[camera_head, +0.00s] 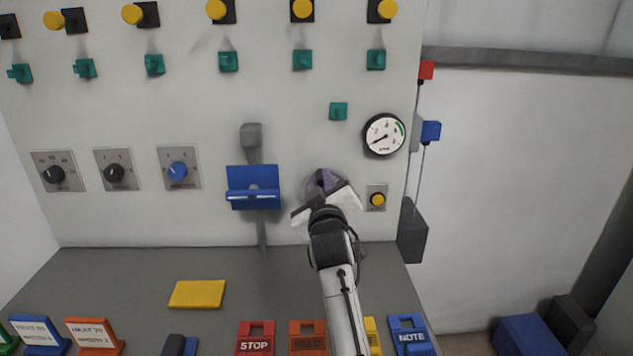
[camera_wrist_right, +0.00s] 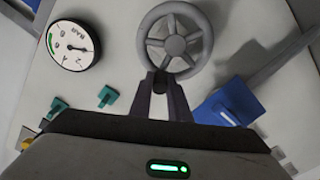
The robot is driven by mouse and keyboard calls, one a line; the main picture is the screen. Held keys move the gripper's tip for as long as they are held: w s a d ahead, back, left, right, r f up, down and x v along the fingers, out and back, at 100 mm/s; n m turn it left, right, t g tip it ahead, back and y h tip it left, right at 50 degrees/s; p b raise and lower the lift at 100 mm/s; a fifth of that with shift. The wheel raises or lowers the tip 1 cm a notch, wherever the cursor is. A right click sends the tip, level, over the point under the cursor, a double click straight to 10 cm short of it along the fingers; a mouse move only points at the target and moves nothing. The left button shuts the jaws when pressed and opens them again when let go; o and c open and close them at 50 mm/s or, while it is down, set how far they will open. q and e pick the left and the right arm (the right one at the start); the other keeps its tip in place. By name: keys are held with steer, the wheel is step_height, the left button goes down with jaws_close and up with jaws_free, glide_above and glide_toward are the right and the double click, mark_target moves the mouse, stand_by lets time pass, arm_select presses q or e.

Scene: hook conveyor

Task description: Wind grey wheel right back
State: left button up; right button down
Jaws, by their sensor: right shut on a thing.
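The grey wheel (camera_head: 320,181) is mounted on the upright panel, left of and below the round dial gauge (camera_head: 384,134). In the head view my right gripper (camera_head: 326,204) covers much of it. The right wrist view shows the spoked wheel (camera_wrist_right: 178,38) clearly. The gauge also shows in the right wrist view (camera_wrist_right: 75,45). My left gripper is in neither view.
A blue bracket (camera_head: 253,187) stands left of the wheel, and a yellow button (camera_head: 377,199) is to its right. A green block (camera_head: 338,111) is above. A yellow plate (camera_head: 197,294) and several coloured signs lie on the grey shelf (camera_head: 130,270) below.

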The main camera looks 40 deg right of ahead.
steer(key=shift+s+d+m, duration=0.15)
steer(key=shift+d+m, duration=0.1)
steer(key=shift+m, duration=0.45)
steer(key=c, duration=1.7)
jaws_free()
steer(key=shift+o, duration=0.2)
steer(key=shift+r, duration=0.15)
step_height(320, 180, up, 10)
steer(key=shift+f, duration=0.1)
